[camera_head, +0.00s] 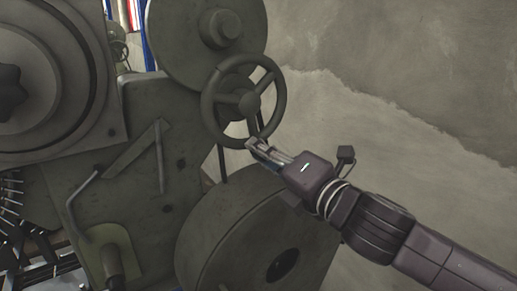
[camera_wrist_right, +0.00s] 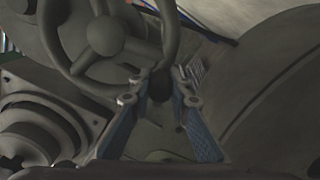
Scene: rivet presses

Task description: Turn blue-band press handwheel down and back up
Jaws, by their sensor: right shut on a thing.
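The handwheel (camera_head: 212,105) is a dark grey-green ring with spokes and a round hub, on the front of the press (camera_head: 140,150). It also fills the upper left of the right wrist view (camera_wrist_right: 108,36). My right gripper (camera_head: 256,146) reaches in from the lower right and is at the bottom of the wheel's rim. In the right wrist view its two blue-padded fingers (camera_wrist_right: 158,90) stand on either side of the lower rim, shut on it. The fingertips partly hide the rim there. No blue band shows clearly on the press. My left gripper is not in view.
A large round drum (camera_head: 225,235) sits just below the wheel, close under my right gripper. A big disc (camera_head: 185,40) is above it. A bent lever (camera_head: 85,190) sticks out at the lower left. A bare concrete wall (camera_head: 400,80) is at the right.

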